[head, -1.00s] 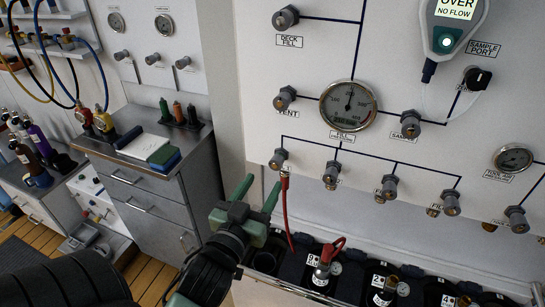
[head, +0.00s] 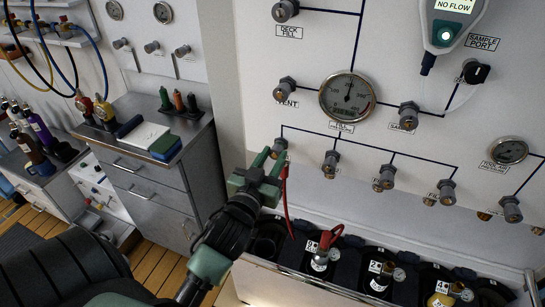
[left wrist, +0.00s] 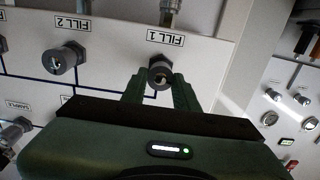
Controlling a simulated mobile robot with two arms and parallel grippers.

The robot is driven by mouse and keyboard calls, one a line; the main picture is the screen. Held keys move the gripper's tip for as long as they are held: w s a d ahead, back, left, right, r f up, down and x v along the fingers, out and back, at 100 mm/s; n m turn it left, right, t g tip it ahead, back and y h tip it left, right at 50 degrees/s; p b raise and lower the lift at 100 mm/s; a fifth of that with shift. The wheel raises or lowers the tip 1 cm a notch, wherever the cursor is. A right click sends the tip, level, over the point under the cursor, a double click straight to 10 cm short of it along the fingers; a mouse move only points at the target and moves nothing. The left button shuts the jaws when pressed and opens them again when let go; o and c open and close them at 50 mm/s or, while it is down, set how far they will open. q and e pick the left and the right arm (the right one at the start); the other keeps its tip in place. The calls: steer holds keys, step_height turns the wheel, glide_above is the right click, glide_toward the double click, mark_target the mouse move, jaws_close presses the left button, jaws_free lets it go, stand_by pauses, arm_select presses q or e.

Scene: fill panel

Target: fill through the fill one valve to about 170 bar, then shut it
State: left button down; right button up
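The fill one valve (head: 279,147) is a small grey knob at the left end of the panel's lower row. It also shows in the left wrist view (left wrist: 160,73), beside its upside-down FILL 1 label. My left gripper (head: 270,162) is open, its green fingers just in front of the knob. In the left wrist view the fingertips (left wrist: 159,80) lie to either side of it; contact is unclear. The round gauge (head: 347,97) has its needle pointing about straight up; its figures are too small to read. A red hose (head: 285,200) hangs below the valve. My right gripper is out of view.
More valve knobs (head: 330,160) line the panel to the right. A handheld meter (head: 445,35) reads NO FLOW. Dark cylinders (head: 380,275) stand below the panel, one under a red hose loop. A metal cabinet (head: 150,180) stands to the left.

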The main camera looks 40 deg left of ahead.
arm_select(q)
steer(key=shift+r+m+p, duration=0.2)
steer(key=shift+m+p, duration=0.55)
steer(key=shift+m, duration=0.05)
steer(key=shift+f+m+p, duration=0.1)
steer(key=shift+m+p, duration=0.4)
steer(key=shift+m, duration=0.5)
steer(key=shift+f+m, duration=0.1)
steer(key=shift+m, duration=0.3)
steer(key=c, duration=1.1)
jaws_free()
